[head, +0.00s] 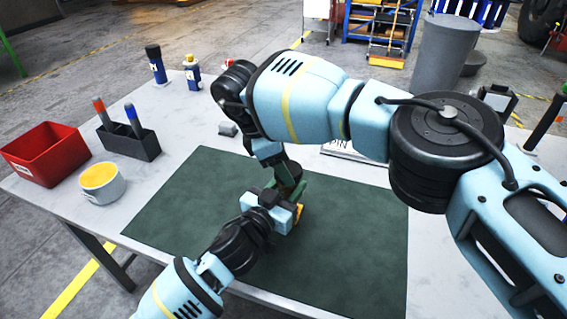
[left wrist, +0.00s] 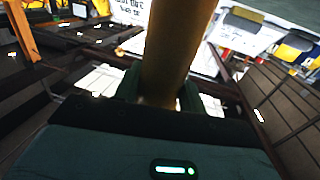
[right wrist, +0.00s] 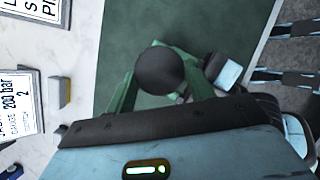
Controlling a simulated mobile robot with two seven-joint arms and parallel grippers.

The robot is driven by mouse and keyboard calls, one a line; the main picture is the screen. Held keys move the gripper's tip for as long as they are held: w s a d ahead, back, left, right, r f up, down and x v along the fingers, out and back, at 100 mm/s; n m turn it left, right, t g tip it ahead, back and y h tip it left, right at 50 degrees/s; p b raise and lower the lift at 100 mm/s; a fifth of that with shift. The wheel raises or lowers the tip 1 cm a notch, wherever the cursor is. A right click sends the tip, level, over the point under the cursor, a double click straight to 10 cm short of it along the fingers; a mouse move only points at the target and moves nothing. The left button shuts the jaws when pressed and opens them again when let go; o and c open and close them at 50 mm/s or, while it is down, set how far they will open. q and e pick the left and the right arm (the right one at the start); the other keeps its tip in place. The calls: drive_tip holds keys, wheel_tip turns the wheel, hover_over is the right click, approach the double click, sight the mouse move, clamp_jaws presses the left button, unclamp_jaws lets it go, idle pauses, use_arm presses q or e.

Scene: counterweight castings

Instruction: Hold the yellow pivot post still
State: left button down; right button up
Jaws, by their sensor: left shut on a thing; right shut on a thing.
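The yellow pivot post (left wrist: 178,45) rises between the fingers of my left gripper (left wrist: 162,98) in the left wrist view, brownish in shadow. My left gripper is shut on it. In the head view, only a small yellow part of the post (head: 299,213) shows beside my left gripper, over the green mat. My right gripper (right wrist: 158,85) comes from above and is shut on a dark round piece (right wrist: 160,69), seen end-on between its green fingers. In the head view my right gripper (head: 291,180) is just above the left one. The grippers hide how the piece and post meet.
The green mat (head: 190,212) lies on the white table (head: 60,200). A red bin (head: 45,153), a cup with yellow contents (head: 102,183) and a dark pen holder (head: 130,145) stand at left. The mat's left part is clear.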

drive_tip(key=o, duration=0.9)
drive_tip(key=shift+o, duration=0.2)
drive_tip(key=shift+r, duration=2.25)
drive_tip(key=shift+c, duration=0.3)
